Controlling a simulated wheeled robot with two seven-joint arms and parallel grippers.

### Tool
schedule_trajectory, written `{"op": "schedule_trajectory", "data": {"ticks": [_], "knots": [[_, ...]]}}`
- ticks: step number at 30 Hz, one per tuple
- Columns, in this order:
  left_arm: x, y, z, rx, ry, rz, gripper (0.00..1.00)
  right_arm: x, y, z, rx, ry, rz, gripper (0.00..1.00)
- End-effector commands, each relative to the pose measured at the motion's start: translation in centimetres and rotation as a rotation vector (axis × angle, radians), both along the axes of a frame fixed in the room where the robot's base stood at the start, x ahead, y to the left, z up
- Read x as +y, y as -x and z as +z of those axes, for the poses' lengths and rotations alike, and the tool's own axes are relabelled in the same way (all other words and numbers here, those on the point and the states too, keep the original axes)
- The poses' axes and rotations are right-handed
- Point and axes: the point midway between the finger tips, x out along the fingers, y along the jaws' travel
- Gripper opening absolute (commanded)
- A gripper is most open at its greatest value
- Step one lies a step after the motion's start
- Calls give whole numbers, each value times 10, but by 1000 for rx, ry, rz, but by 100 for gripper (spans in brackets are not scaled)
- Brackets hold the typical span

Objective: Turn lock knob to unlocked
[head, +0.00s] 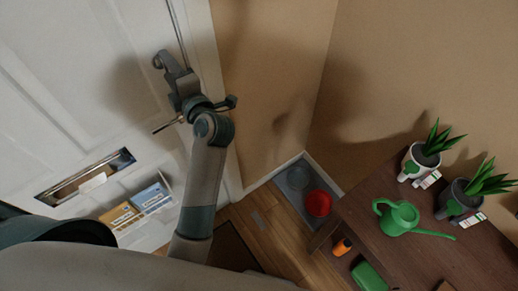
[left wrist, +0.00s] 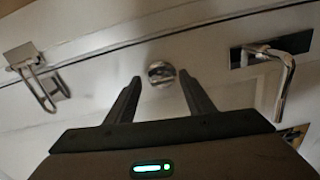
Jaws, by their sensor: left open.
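The lock knob (left wrist: 161,73) is a small round metal knob on the white door, in the upper middle of the left wrist view. My left gripper (head: 171,62) is at the door near its edge in the head view. In the left wrist view its two dark fingers are spread, one on each side of the knob in the picture. They look open and empty, with gaps to the knob; how far the tips are from the door is hard to tell. The knob cannot be made out in the head view. My right gripper is not in view.
A lever handle (left wrist: 272,62) is right of the knob, and a metal latch (left wrist: 38,78) is left. Lower on the door are a mail slot (head: 86,177) and a leaflet holder (head: 137,207). A wooden table (head: 420,262) with plants and a green watering can (head: 399,219) stands at right.

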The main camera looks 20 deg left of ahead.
Motion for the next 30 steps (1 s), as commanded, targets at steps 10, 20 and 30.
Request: {"op": "schedule_trajectory", "data": {"ticks": [10,20,30], "knots": [[0,0,0,247,-213,1,48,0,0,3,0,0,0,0],[0,0,0,499,-429,1,48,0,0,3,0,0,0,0],[0,0,0,760,-653,3,48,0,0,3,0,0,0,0]]}}
